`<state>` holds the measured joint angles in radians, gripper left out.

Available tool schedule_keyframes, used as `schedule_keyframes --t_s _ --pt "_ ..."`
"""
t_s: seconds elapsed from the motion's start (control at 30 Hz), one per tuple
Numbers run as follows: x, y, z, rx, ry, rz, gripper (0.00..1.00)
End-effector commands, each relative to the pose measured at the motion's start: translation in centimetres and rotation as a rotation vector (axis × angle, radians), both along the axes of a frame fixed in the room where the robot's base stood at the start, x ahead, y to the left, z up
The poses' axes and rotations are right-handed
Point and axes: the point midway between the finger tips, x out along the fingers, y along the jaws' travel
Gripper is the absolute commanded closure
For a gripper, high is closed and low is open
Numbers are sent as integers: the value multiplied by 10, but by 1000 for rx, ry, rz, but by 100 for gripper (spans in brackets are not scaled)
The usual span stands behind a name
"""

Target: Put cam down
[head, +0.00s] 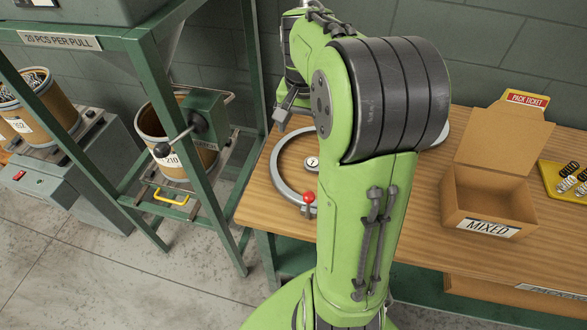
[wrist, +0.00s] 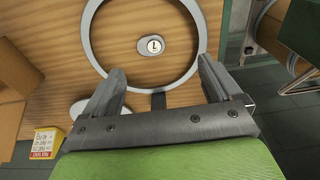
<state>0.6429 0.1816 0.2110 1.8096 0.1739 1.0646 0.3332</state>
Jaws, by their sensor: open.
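A small grey oval piece with a round white tag, which looks like the cam (wrist: 153,47), lies on the wooden bench inside a large grey ring (wrist: 91,55). In the head view the tagged piece (head: 312,162) is partly covered by my arm. My gripper (wrist: 162,78) is open and empty, its two fingers spread above the ring's near side, apart from the tagged piece. In the head view my gripper (head: 284,108) shows only partly, beyond my arm. The ring (head: 283,180) has a red-knobbed post (head: 309,198) at its front edge.
An open cardboard box labelled MIXED (head: 488,230) and a yellow tray of springs (head: 566,183) stand to the right on the bench (head: 425,235). A green frame (head: 205,190) with a bucket (head: 180,160) stands left of the bench. A yellow ticket (wrist: 45,143) shows in the wrist view.

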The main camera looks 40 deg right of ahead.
Motion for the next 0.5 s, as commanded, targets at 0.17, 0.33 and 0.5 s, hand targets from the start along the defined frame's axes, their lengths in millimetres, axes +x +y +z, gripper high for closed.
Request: schedule_keyframes --t_s 0.17,0.33,0.5 --pt "-50 94 43 -117 -126 383 9" --pt "-114 155 46 -172 -280 728 9" --pt "-146 177 34 -178 -367 902 9"
